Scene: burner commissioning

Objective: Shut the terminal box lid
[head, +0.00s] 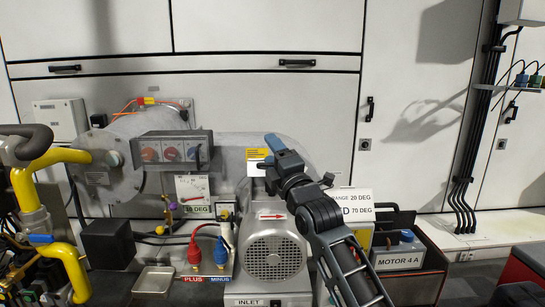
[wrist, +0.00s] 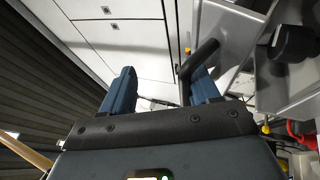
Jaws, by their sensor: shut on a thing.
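My gripper (head: 270,150) is raised in front of the burner, right of the grey box with round knobs (head: 172,134). The handle runs up to grey metal parts (wrist: 228,35) at the right. In the head view the gripper and arm hide what is held. I cannot tell for sure which part is the terminal box lid or how far open it stands.
A motor (head: 274,258) with a round grille stands below the gripper. Red (head: 194,252) and blue (head: 221,250) plugs stand left of it. Yellow pipes (head: 68,157) are at the far left. A box labelled MOTOR 4 A (head: 400,262) is at the right. White cabinets (head: 270,100) form the back.

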